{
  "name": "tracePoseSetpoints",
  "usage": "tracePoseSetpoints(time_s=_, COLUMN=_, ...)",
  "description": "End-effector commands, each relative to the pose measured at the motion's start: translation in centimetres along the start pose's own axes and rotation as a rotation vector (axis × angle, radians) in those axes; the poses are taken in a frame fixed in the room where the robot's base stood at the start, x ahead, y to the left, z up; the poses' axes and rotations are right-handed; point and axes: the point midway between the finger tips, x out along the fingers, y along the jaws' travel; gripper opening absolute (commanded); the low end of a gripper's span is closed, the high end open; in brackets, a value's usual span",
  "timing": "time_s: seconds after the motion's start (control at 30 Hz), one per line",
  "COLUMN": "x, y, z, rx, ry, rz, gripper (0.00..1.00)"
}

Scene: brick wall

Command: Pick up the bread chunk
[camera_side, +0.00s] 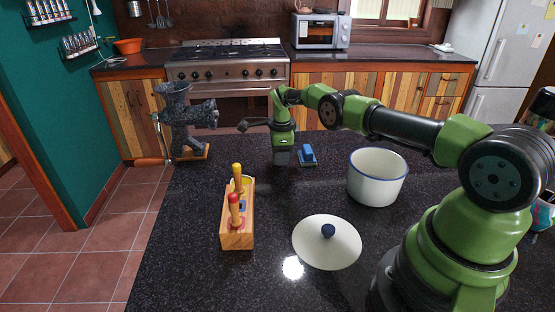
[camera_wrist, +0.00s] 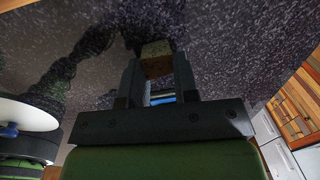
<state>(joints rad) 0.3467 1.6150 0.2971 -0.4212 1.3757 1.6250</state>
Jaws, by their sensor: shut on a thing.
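The bread chunk (camera_wrist: 156,60) is a small tan-brown block between my gripper's two fingertips in the wrist view. My gripper (camera_wrist: 157,74) is shut on it, with a dark finger on each side. In the side view my gripper (camera_side: 282,158) points down, low over the dark countertop, left of a small blue item. The bread chunk cannot be made out in the side view. I cannot tell whether it touches the counter.
The blue item (camera_side: 307,154) lies close right of my gripper. A white pot (camera_side: 377,178) stands further right; its lid (camera_side: 327,244) lies in front. A wooden block with colored handles (camera_side: 238,228) and a grinder (camera_side: 181,118) are left. The countertop (camera_side: 185,270) is clear at front left.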

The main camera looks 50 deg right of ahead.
Motion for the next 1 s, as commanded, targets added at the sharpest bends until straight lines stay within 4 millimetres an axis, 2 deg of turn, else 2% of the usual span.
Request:
tracePoseSetpoints(time_s=0.23, x=-0.2, y=0.0, z=0.0, rx=0.000, ry=0.000, rz=0.000, gripper=0.06)
tracePoseSetpoints(time_s=0.37, x=-1.0, y=-0.1, z=0.0, rx=0.000, ry=0.000, rz=0.000, gripper=0.06)
tracePoseSetpoints(time_s=0.53, x=-3.1, y=-0.3, z=0.0, rx=0.000, ry=-0.001, rz=-0.002, gripper=0.06)
tracePoseSetpoints(time_s=0.7, x=-7.0, y=-0.7, z=0.1, rx=-0.001, ry=-0.002, rz=-0.004, gripper=0.06)
tracePoseSetpoints(time_s=0.8, x=-8.5, y=-0.8, z=0.1, rx=0.000, ry=0.000, rz=-0.002, gripper=0.06)
tracePoseSetpoints(time_s=1.0, x=-9.9, y=-0.8, z=0.1, rx=0.000, ry=0.001, rz=0.001, gripper=0.06)
